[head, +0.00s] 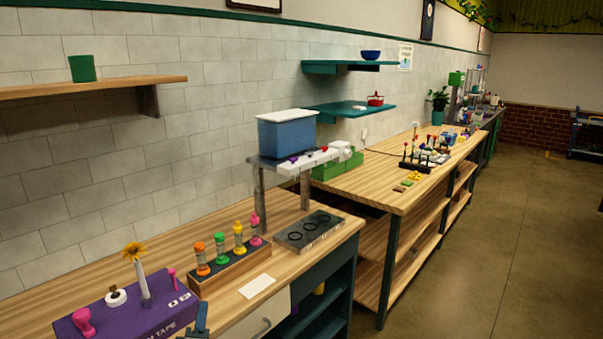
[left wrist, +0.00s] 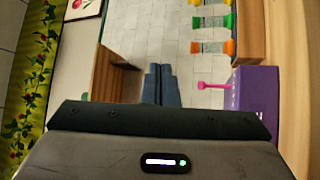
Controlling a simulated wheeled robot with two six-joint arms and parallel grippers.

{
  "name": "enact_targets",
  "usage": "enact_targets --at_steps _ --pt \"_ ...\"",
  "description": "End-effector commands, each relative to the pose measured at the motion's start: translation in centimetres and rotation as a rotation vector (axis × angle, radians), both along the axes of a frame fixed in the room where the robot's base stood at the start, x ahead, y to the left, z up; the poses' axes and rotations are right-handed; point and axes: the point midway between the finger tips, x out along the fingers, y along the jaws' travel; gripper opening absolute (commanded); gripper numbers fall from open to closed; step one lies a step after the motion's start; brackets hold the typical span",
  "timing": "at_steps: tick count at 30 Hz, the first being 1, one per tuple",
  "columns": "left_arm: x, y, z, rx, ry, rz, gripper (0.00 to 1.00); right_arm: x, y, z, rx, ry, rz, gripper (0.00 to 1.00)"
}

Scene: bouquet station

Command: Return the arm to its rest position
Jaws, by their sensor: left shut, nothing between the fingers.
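My left gripper (head: 199,322) shows at the bottom edge of the head view, just in front of the purple box (head: 120,325) marked with the word tape. In the left wrist view its two blue-grey fingers (left wrist: 160,72) are together, with nothing between them. The rest of the left arm is out of the head view. The purple box also shows at the right of the left wrist view (left wrist: 257,95), with a pink piece (left wrist: 212,86) sticking out from it. My right gripper is in neither view.
Behind are a wooden rack (head: 230,268) with several coloured bottles, a white card (head: 257,286) and a metal stand (head: 262,200) bearing a blue bin (head: 286,134). Floor at right (head: 500,250) is clear.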

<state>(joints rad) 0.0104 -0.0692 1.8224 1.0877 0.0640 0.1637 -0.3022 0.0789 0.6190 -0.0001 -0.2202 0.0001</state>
Motion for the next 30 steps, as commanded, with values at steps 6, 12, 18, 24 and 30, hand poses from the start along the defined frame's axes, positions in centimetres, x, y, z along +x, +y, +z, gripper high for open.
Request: enact_targets --at_steps 6,12,18,24,30 --pt "-7.5 -4.7 -5.0 0.505 0.251 -0.287 0.0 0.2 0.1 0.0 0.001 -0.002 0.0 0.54" --pt "-16.5 -4.7 -11.3 0.916 0.588 -0.499 0.0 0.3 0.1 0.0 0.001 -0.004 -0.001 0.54" --pt "-24.2 -2.0 -14.7 1.157 0.887 -0.617 0.0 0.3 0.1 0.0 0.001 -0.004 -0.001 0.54" --pt "-29.6 0.7 -15.6 1.28 1.1 -0.674 0.0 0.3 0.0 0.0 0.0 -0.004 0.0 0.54" --pt "-34.3 3.1 -15.6 1.357 1.287 -0.71 0.0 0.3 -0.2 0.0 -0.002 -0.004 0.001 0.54"
